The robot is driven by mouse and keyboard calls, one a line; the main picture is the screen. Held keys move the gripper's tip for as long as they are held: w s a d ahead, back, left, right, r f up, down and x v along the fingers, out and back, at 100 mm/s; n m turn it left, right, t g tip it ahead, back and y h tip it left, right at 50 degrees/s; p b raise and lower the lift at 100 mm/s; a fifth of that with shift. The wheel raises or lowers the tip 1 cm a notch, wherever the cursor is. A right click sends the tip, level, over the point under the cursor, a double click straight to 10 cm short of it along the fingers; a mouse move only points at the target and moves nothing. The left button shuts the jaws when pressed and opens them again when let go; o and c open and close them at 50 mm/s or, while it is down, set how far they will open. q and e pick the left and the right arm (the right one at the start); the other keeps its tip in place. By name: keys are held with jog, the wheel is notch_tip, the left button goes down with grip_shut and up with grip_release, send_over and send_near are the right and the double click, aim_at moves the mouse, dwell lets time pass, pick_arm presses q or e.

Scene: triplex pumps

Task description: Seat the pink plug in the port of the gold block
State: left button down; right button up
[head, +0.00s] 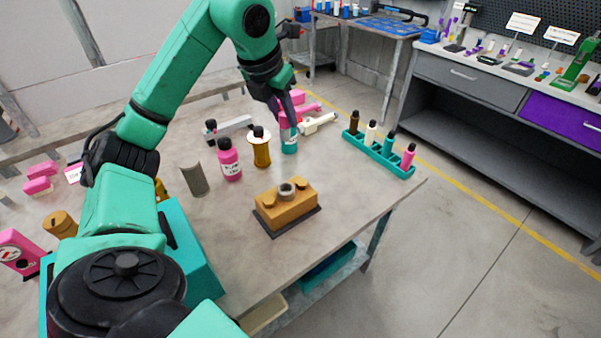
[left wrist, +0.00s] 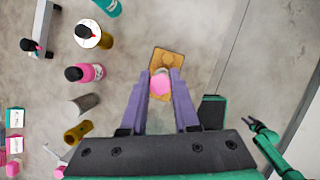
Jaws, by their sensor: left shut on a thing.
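The pink plug (left wrist: 160,84) is between the purple fingers of my left gripper (left wrist: 161,88) in the left wrist view. The gripper is shut on it. In the head view the left gripper (head: 284,120) hangs above the table, with a bit of pink at its tip. The gold block (head: 285,207) stands on a dark base near the table's front edge, with a grey ring-shaped port (head: 287,190) on top between two round knobs. In the left wrist view the gold block (left wrist: 166,58) lies beyond the plug, which hides part of it. The plug is apart from the block.
A pink bottle (head: 230,162), a gold cylinder (head: 261,153), a grey cylinder (head: 194,180) and a teal cylinder (head: 289,146) stand behind and left of the block. A teal rack (head: 378,154) of bottles stands at the right. My green right arm (left wrist: 268,140) shows small in the wrist view.

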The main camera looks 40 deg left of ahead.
pick_arm(q)
jog(key=b, duration=0.2)
send_over(289, 185)
jog(key=s, duration=0.2)
notch_tip(289, 185, down, 6)
jog(key=f, duration=0.1)
notch_tip(289, 185, down, 11)
jog(key=shift+w+r+b, duration=0.1)
jog(key=shift+r+b, duration=0.05)
jog(key=shift+b, duration=1.1)
jog(key=shift+f, duration=0.25)
jog(key=shift+w, duration=0.15)
pick_arm(e)
jog(key=f, duration=0.5)
jog(key=shift+s, duration=0.25)
pick_arm(q)
jog(key=shift+f, duration=0.15)
jog(key=c, duration=0.7)
grip_release()
pick_arm(e)
jog(key=shift+f, duration=0.2)
pick_arm(q)
jog(key=shift+o, duration=0.2)
